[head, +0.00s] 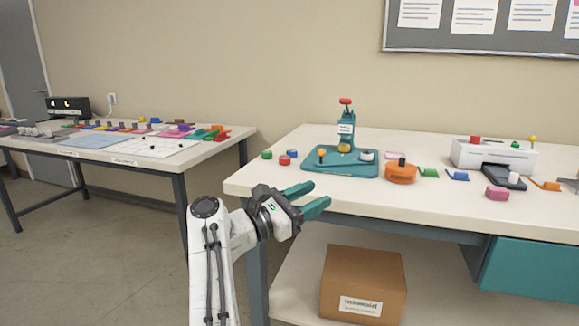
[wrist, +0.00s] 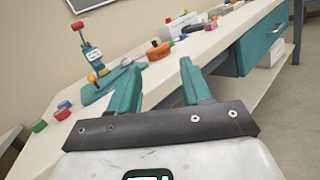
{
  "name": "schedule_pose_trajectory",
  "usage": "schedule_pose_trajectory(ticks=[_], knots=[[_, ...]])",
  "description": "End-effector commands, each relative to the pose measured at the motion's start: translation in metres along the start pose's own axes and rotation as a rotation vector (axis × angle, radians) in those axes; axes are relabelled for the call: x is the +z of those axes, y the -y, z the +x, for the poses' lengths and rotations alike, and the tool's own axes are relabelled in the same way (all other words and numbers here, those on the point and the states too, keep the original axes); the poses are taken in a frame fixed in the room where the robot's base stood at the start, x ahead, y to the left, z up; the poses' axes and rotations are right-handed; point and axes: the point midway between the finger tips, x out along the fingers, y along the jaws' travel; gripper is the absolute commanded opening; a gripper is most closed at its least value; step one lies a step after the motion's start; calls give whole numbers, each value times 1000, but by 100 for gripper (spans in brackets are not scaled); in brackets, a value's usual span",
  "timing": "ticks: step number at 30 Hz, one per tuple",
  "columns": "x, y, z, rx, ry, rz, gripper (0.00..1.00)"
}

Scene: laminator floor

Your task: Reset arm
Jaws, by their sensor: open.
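My arm is raised in front of the right table, bent, with its end turned to the right. My gripper (head: 308,198) has two teal fingers that stand apart with nothing between them. It is in front of the left end of the white table (head: 250,186), near its front edge. In the wrist view the gripper (wrist: 158,78) also shows open and empty, with the tabletop beyond it. No finger visibly touches any object.
A teal press (head: 346,130) on a teal tray (head: 310,163), small caps, an orange device (head: 401,174) and a white laminator (head: 492,156) stand on the table. A cardboard box (head: 362,281) sits on the lower shelf. Another table (head: 90,148) is at left; floor between is clear.

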Motion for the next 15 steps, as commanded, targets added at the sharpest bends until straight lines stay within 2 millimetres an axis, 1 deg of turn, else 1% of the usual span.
schedule_pose_trajectory(ticks=[1, 8, 11, 14, 15], knots=[[-2, 2, 9, 21, 30, -27, 48], [-11, 6, 46, 172, 201, -222, 48], [-18, 10, 62, 264, 309, -362, 48], [-30, 17, 74, 380, 445, -562, 48], [-38, 21, 76, 431, 502, -654, 48]])
